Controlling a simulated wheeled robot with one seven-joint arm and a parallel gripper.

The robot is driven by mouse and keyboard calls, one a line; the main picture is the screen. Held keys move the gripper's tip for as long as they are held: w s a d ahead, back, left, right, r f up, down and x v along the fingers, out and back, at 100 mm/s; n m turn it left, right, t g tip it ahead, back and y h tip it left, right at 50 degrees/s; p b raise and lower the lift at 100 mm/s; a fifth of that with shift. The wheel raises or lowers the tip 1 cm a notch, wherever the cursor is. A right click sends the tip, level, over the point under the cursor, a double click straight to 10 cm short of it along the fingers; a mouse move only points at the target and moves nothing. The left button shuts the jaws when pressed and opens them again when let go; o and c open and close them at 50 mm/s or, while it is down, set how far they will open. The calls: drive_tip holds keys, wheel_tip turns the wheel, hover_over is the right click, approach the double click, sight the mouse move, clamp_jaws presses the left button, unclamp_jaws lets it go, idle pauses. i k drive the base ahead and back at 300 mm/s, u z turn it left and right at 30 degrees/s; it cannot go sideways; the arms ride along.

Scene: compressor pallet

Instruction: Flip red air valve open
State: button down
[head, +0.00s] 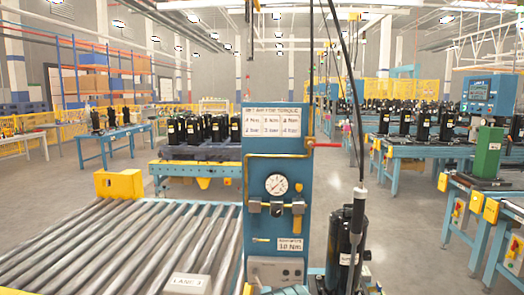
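The red air valve handle (327,145) sticks out to the right from the upper right edge of a blue panel (256,172). It lies about level, pointing right. A yellow pipe (276,155) runs across the panel towards the valve, and a round pressure gauge (276,184) sits below it. The valve's body is too small to make out clearly. Nothing is seen touching the handle. My gripper is not in view.
A roller conveyor (130,245) fills the lower left. A black compressor (345,245) stands right of the panel, with a hanging black tool (357,210) and its cable in front. Open floor (410,220) lies to the right, before blue workbenches (468,205).

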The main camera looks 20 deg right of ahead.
sight(310, 144)
drive_tip(key=z, duration=0.15)
drive_tip(key=i, duration=1.15)
drive_tip(key=z, duration=0.7)
